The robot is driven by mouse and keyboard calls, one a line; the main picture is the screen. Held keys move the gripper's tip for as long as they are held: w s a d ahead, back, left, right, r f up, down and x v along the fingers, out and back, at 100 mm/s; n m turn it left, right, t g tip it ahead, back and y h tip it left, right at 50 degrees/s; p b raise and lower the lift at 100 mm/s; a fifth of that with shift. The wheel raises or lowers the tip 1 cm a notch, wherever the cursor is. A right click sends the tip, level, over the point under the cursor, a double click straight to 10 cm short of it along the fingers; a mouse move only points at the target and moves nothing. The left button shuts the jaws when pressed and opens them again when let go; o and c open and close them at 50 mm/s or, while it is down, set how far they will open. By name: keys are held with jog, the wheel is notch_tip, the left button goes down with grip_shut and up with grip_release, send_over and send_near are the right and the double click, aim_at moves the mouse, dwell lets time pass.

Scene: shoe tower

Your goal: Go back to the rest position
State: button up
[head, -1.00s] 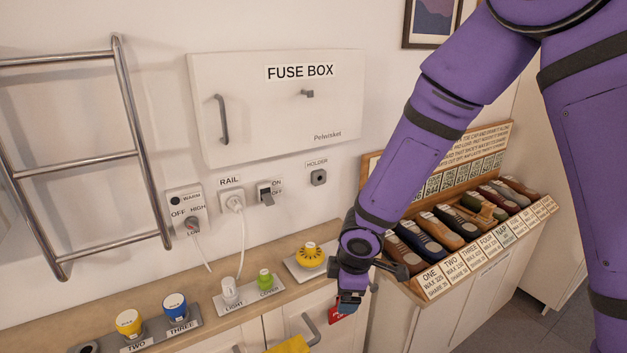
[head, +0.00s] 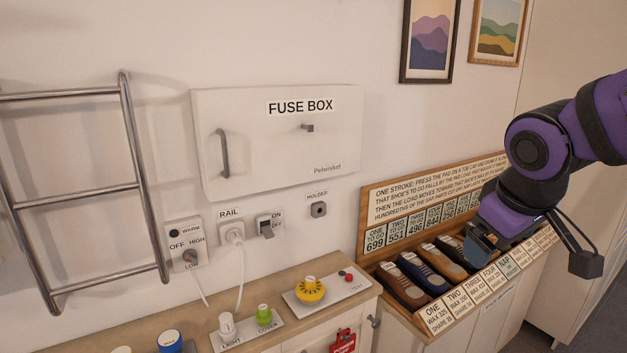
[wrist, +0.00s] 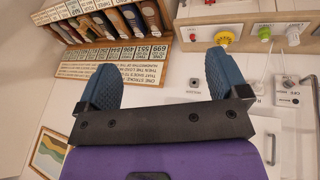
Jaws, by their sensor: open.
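My gripper (head: 482,243) is at the right in the head view, in front of the shoe rack (head: 370,203) and hiding part of its row of shoes. In the wrist view my gripper (wrist: 165,85) shows two blue fingertips spread wide apart with nothing between them. It is open and empty. My purple arm reaches in from the right edge of the head view.
The fuse box (head: 280,150) is shut on the wall, with switches and a rail plug (head: 232,234) below. A metal ladder-like rail (head: 130,150) is at the left. The counter holds a yellow dial (head: 310,290) and a green knob (head: 264,312).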

jog(key=s+d+r+m, duration=0.1)
jog(key=s+r+m, duration=0.1)
jog(key=s, duration=0.3)
jog(key=s+d+r+m+y, duration=0.1)
jog(key=s+d+r+m, duration=0.1)
jog(key=s, duration=0.4)
jog(key=shift+r+m+t, duration=0.3)
jog(key=shift+m, duration=0.1)
dwell(1.6)
